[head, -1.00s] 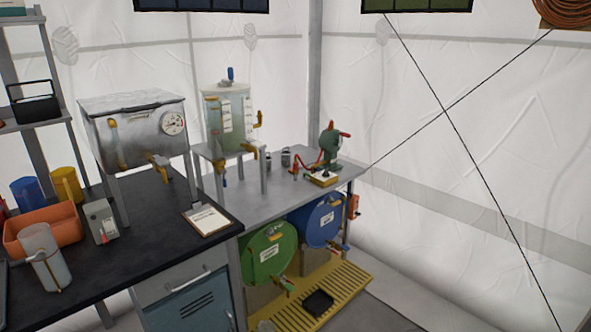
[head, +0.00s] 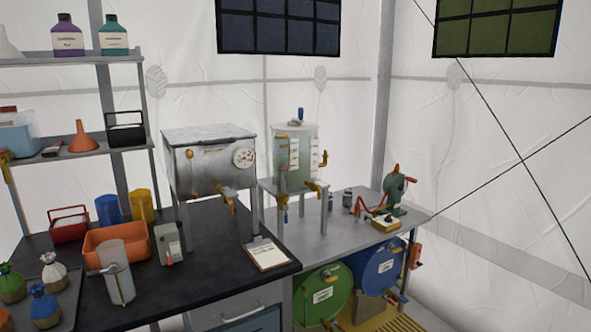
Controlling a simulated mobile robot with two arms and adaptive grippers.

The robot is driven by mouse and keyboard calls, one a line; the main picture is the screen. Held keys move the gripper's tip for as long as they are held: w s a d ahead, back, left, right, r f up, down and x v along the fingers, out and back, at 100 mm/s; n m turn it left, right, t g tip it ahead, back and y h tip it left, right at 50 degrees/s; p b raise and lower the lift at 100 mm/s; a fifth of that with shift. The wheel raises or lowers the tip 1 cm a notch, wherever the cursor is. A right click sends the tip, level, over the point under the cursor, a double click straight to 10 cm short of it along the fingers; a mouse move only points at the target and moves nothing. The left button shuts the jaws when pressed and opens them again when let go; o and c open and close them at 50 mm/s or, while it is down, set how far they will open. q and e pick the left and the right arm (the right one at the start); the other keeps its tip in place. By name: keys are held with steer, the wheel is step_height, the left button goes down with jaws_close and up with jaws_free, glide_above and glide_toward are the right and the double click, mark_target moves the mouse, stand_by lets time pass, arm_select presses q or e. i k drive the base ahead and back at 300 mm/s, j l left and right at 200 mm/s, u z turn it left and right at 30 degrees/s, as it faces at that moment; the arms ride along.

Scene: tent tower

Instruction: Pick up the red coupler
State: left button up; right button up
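A small red piece (head: 357,206) stands on the grey metal bench at the right, at the left end of a red hose. It may be the red coupler, but it is too small to tell. The hose runs beside a green hand pump (head: 395,188) with a red handle. Neither of my grippers is in view.
The grey bench (head: 313,240) adjoins a black worktop (head: 215,268) with an orange bin (head: 117,246), clear jug (head: 117,272) and clipboard (head: 266,254). A steel tank (head: 210,165) and clear tank (head: 295,160) stand on legs. Green (head: 322,297) and blue (head: 378,268) drums lie below.

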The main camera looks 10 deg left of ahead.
mark_target(357, 209)
steer(key=i+l+u, duration=0.1)
steer(key=i+u, duration=0.2)
steer(key=u, duration=0.2)
steer(key=i+l+u, duration=0.2)
steer(key=u, duration=0.25)
